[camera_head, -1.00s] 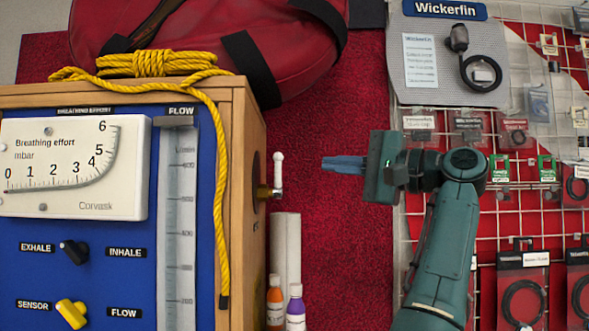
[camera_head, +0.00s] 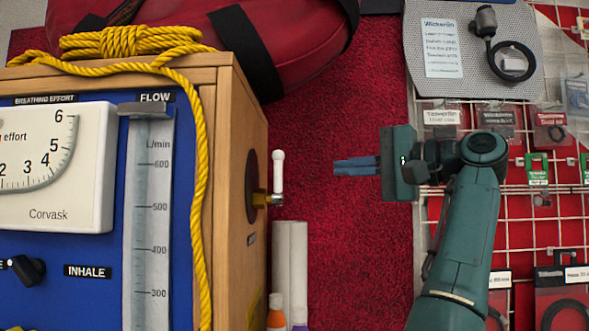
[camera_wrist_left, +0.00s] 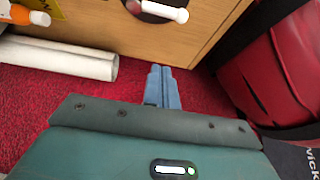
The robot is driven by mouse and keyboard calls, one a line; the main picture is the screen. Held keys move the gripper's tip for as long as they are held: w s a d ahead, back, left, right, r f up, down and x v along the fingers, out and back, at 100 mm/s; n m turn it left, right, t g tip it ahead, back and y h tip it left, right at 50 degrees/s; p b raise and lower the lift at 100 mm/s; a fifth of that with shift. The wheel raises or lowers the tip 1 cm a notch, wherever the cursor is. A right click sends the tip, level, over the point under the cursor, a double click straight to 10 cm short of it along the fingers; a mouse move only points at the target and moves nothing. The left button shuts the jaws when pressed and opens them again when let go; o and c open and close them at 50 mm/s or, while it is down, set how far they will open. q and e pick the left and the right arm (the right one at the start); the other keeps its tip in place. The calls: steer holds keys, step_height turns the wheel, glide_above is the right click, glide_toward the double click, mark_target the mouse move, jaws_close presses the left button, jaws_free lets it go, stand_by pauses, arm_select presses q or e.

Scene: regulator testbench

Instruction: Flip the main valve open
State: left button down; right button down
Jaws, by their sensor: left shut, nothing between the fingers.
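The main valve's white lever handle (camera_head: 278,172) stands upright on a brass stem (camera_head: 266,199) at the right side of the wooden test box (camera_head: 232,130). In the left wrist view the white handle (camera_wrist_left: 163,11) shows at the top, beside a dark round plate on the wood. My left gripper (camera_head: 335,167) points left at the handle, at about its height in the picture, with a clear gap between them. Its blue fingers (camera_wrist_left: 162,74) are together and empty in the left wrist view. My right gripper is not in view.
A yellow rope (camera_head: 203,210) hangs over the box front. A red bag (camera_head: 285,45) lies behind. A wire rack (camera_head: 535,230) with hanging packets is at the right. Red carpet (camera_head: 340,225) lies between box and rack.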

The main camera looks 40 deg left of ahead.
mark_target(278, 176)
arm_select(q)
steer(key=s+a, duration=0.5)
steer(key=a, duration=0.3)
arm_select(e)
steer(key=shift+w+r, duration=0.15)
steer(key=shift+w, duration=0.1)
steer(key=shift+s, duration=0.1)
